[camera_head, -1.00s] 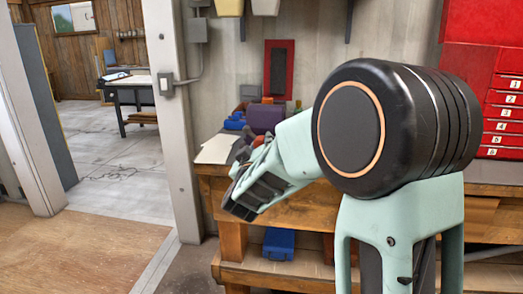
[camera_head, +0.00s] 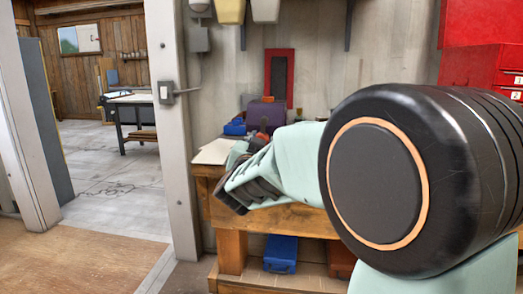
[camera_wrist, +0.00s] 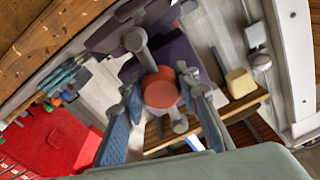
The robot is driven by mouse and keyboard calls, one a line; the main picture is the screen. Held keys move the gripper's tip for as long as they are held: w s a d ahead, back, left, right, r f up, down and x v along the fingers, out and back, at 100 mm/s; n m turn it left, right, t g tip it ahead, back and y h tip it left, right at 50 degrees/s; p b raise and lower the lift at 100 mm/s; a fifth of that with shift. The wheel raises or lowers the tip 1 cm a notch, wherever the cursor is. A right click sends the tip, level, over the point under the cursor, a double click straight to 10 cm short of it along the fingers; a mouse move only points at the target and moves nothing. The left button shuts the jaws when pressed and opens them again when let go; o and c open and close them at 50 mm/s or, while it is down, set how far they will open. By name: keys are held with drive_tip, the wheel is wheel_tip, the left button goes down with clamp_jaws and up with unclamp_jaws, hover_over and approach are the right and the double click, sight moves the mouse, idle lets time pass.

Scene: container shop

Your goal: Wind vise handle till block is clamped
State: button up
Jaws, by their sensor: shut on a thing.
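The vise (camera_wrist: 183,58) is purple and dark, and fills the upper middle of the wrist view. In the head view its purple body (camera_head: 265,115) stands on the workbench behind my gripper (camera_head: 252,150). A round orange-red hub (camera_wrist: 161,88) faces the wrist camera, with the grey vise handle (camera_wrist: 147,58), a bar with knobbed ends, crossing it. My gripper (camera_wrist: 163,97) has its blue-grey fingers on both sides of the hub and handle, shut on the handle. I cannot make out the block or whether the jaws touch it.
The wooden workbench (camera_head: 290,219) carries a paper sheet (camera_head: 213,151) and a small blue object (camera_head: 235,127). A blue box (camera_head: 281,253) sits on its lower shelf. A red drawer cabinet (camera_head: 490,75) stands at the right. The floor (camera_head: 80,247) at the left is clear.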

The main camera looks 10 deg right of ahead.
drive_tip(key=m+b, duration=0.1)
drive_tip(key=m, duration=0.1)
drive_tip(key=m+b, duration=0.1)
drive_tip(key=m, duration=0.1)
drive_tip(key=m+b, duration=0.1)
drive_tip(key=m, duration=0.1)
drive_tip(key=shift+a+f, duration=0.15)
drive_tip(key=shift+f, duration=0.1)
drive_tip(key=shift+b, duration=0.3)
drive_tip(key=o, duration=1.2)
drive_tip(key=shift+s+r, duration=0.1)
drive_tip(key=shift+r, duration=0.1)
drive_tip(key=shift+c, duration=0.2)
wheel_tip(320, 180, up, 10)
drive_tip(key=shift+r, duration=0.1)
